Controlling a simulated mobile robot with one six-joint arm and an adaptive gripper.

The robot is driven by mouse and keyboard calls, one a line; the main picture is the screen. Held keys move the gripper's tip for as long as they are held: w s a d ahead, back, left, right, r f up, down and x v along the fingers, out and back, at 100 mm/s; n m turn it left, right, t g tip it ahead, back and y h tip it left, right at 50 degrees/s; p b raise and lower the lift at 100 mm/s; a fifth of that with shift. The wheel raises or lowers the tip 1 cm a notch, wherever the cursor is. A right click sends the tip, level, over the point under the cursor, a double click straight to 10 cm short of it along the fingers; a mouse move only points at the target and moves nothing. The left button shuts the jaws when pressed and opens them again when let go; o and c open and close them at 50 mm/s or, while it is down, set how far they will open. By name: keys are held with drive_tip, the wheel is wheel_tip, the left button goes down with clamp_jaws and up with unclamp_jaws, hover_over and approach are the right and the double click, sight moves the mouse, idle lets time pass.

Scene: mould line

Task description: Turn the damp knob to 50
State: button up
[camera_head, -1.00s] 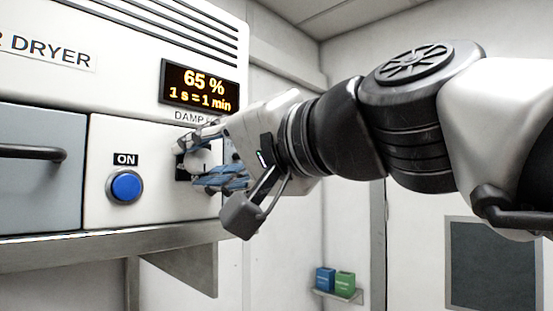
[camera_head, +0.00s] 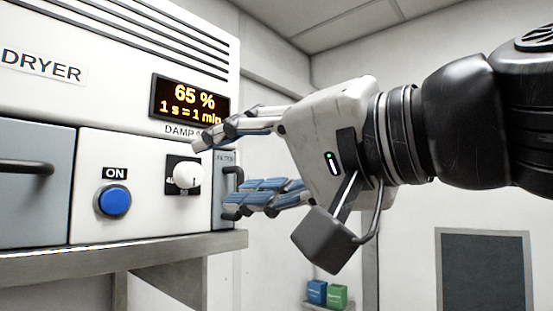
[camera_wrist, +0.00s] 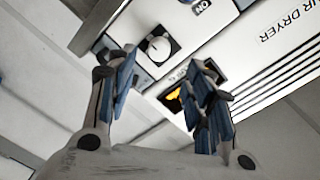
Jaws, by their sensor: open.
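The damp knob (camera_head: 187,176) is a white round knob on a small black dial plate on the dryer's white front panel. Part of a "40" shows at the plate's left edge. The knob also shows in the wrist view (camera_wrist: 158,48), with a dark pointer line on its face. The display (camera_head: 189,101) above it reads 65 % and "1 s = 1 min". My gripper (camera_head: 222,172) is open and empty, to the right of the knob and apart from it. Its upper finger partly covers the "DAMP" label. In the wrist view the knob lies beyond the spread fingers.
A blue ON button (camera_head: 115,201) sits left of the knob. A filter drawer with a dark handle (camera_head: 235,178) is just right of it, close to my fingers. A grey shelf edge (camera_head: 120,258) runs below the panel. Blue and green boxes (camera_head: 327,293) stand lower right.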

drive_tip(key=shift+v, duration=1.95)
